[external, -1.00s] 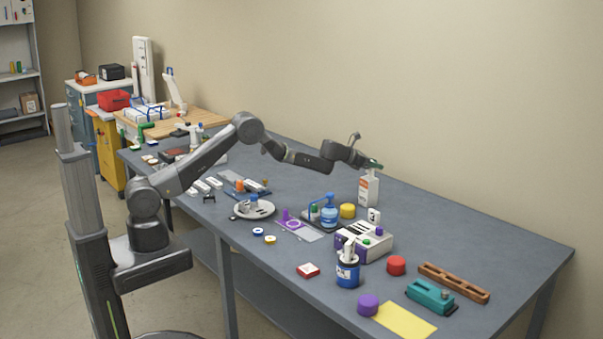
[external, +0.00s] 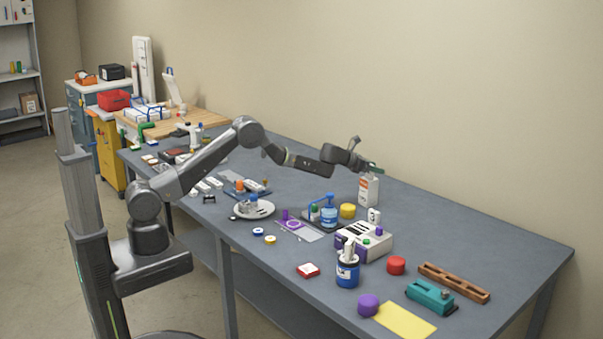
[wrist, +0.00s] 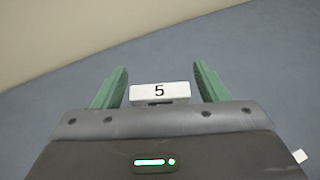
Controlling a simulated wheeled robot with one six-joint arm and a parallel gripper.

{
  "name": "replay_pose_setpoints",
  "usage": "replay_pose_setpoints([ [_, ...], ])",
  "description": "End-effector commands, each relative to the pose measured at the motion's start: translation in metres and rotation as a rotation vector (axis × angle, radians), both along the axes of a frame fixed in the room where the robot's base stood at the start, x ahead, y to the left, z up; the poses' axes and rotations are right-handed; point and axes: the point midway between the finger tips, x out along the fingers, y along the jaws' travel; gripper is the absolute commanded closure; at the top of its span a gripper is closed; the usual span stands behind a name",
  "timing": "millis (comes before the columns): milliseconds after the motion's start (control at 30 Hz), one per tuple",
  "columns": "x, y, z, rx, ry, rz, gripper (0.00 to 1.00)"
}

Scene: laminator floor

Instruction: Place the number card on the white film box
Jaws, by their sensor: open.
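The fingers are apart, with a gap visible on each side of the card. In the external view my gripper (external: 376,168) is just above a tall white container with an orange label (external: 369,189). I cannot tell whether they touch. The card cannot be made out there. I cannot tell for sure which thing is the white film box; several small white boxes (external: 208,184) lie at the left of the table.
A white device (external: 371,244) with a piece marked "3" (external: 374,215) stands nearer the front, beside a blue cup (external: 347,272).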

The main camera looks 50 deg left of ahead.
Motion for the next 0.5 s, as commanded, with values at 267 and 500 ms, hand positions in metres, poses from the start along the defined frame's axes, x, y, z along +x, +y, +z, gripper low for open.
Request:
replay_pose_setpoints([
  [267,-0.013,0.005,0.005,-0.002,-0.001,0.0,0.33],
  [500,-0.038,0.016,0.016,0.0,-0.001,0.0,0.33],
])
